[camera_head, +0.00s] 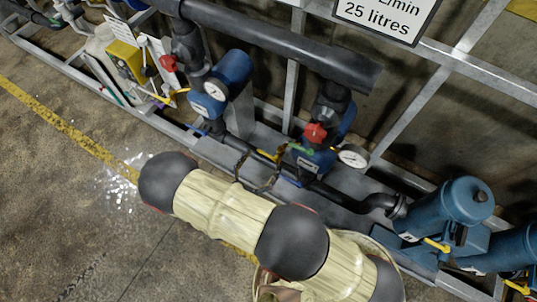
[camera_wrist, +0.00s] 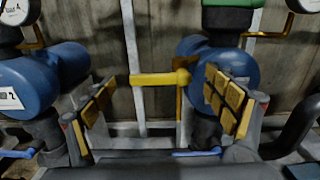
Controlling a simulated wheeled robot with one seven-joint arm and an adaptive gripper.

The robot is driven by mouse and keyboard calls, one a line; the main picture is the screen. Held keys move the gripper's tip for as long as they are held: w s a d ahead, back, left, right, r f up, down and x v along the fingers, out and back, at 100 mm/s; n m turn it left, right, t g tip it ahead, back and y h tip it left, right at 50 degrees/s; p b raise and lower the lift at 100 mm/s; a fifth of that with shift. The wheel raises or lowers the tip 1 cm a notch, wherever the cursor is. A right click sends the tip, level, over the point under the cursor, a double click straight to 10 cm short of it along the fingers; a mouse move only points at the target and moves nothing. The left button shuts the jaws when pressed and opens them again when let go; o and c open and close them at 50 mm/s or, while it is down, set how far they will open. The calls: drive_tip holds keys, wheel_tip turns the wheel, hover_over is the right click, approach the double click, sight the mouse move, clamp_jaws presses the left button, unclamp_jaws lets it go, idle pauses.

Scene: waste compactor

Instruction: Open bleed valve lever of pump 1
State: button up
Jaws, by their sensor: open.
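A yellow lever (camera_wrist: 155,80) lies roughly level in the wrist view, its pivot end at the right beside a blue pump body (camera_wrist: 212,62). It also shows as a small yellow bar in the head view (camera_head: 267,155). My gripper (camera_wrist: 162,100) is open, with yellow-padded fingers left and right of the lever. The lever appears beyond the gap between them; I see no clear contact. In the head view my gripper (camera_head: 257,172) is small and partly hidden by my arm. A second blue pump body (camera_wrist: 55,78) is at the left; its label is cut off.
Black pipe (camera_head: 280,45) and grey frame bars run behind the pumps. Pressure gauges (camera_head: 353,156) and red valve handles (camera_head: 316,133) stand close to my gripper. A blue lever (camera_wrist: 196,152) sits low between the fingers. The floor (camera_head: 60,190) at left is clear.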

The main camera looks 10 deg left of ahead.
sight(267, 155)
drive_tip(key=shift+b+x, duration=0.4)
drive_tip(key=shift+x, duration=1.5)
drive_tip(key=shift+c, duration=0.2)
drive_tip(key=c, duration=1.7)
